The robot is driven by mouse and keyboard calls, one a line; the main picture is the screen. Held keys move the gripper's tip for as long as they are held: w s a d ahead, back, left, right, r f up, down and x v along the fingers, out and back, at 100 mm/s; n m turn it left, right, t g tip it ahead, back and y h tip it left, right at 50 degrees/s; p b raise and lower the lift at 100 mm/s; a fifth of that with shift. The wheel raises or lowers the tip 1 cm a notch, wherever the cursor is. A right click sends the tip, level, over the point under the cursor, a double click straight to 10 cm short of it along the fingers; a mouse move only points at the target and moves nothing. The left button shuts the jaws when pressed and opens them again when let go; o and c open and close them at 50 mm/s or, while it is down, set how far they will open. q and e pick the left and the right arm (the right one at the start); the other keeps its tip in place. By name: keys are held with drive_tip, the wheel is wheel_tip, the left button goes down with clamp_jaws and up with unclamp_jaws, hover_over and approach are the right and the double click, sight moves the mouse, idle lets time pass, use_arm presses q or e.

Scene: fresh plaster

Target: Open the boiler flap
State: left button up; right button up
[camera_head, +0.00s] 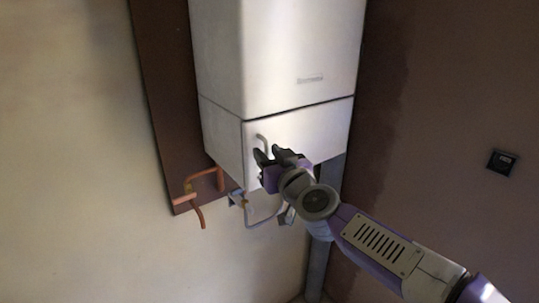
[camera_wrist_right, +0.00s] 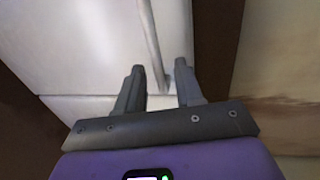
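The white boiler (camera_head: 280,55) hangs on the wall in the head view, with its lower flap (camera_head: 310,128) flush below a horizontal seam. A slim vertical handle (camera_head: 262,143) sits at the flap's left side. My right gripper (camera_head: 267,155) is at the lower end of the handle. In the right wrist view the handle (camera_wrist_right: 153,45) runs down to between the two dark fingertips of my right gripper (camera_wrist_right: 160,72). The fingers are apart, with gaps beside the handle. The white flap front (camera_wrist_right: 90,50) fills the area behind them. My left gripper is out of view.
Copper pipes (camera_head: 200,190) stick out below the boiler at left. A grey hose (camera_head: 265,218) and a vertical grey duct (camera_head: 322,240) are under it. A dark socket (camera_head: 502,162) is on the right wall. Space in front of the boiler's left side looks clear.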

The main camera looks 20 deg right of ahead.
clamp_jaws()
idle(1.4)
